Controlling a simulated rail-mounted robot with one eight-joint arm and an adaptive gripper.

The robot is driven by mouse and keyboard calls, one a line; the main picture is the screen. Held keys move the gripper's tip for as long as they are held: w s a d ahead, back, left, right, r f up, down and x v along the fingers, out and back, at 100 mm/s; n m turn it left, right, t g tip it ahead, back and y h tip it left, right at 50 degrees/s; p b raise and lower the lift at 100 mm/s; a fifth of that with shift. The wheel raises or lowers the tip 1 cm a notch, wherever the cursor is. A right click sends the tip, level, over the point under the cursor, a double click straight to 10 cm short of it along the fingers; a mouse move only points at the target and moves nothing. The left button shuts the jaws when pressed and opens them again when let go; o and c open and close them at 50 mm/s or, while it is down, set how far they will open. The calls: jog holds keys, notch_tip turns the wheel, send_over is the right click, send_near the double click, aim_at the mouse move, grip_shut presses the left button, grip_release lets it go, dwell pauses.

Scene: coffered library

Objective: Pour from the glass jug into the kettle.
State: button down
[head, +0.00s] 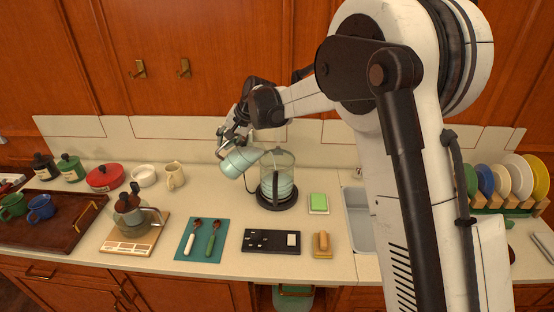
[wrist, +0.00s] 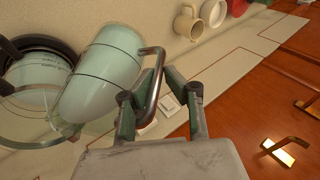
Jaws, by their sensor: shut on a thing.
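My gripper (head: 232,138) is shut on the dark handle of the glass jug (head: 240,161), which holds pale green liquid. In the wrist view the handle passes between the fingers (wrist: 155,95) and the jug (wrist: 103,68) is strongly tilted. Its mouth points toward the clear kettle (head: 277,160), at the kettle's upper rim. The kettle stands upright on a black base, with pale green in its lower part; it also shows in the wrist view (wrist: 12,124). I cannot make out a stream of liquid or whether jug and kettle touch.
A glass pot (head: 128,219) stands on a wooden board to the left. A teal mat (head: 201,240) with two utensils, a black tray (head: 271,241), a brush (head: 322,243) and a green sponge (head: 318,202) lie in front. A sink (head: 358,205) is at right, mugs at left.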

jog(key=shift+r, duration=0.2)
jog(key=shift+d+r, duration=0.15)
jog(key=shift+d+r+y+p, duration=0.3)
jog(key=shift+r+y+p, duration=0.25)
jog(key=shift+y, duration=0.15)
dwell(0.4)
jog(key=shift+w+d+r+m+y, duration=0.15)
jog(key=shift+d+m+y, duration=0.35)
jog(key=shift+y, duration=0.3)
dwell(1.9)
jog(key=shift+d+r+y, duration=0.25)
jog(key=shift+d+y, duration=0.05)
dwell(1.1)
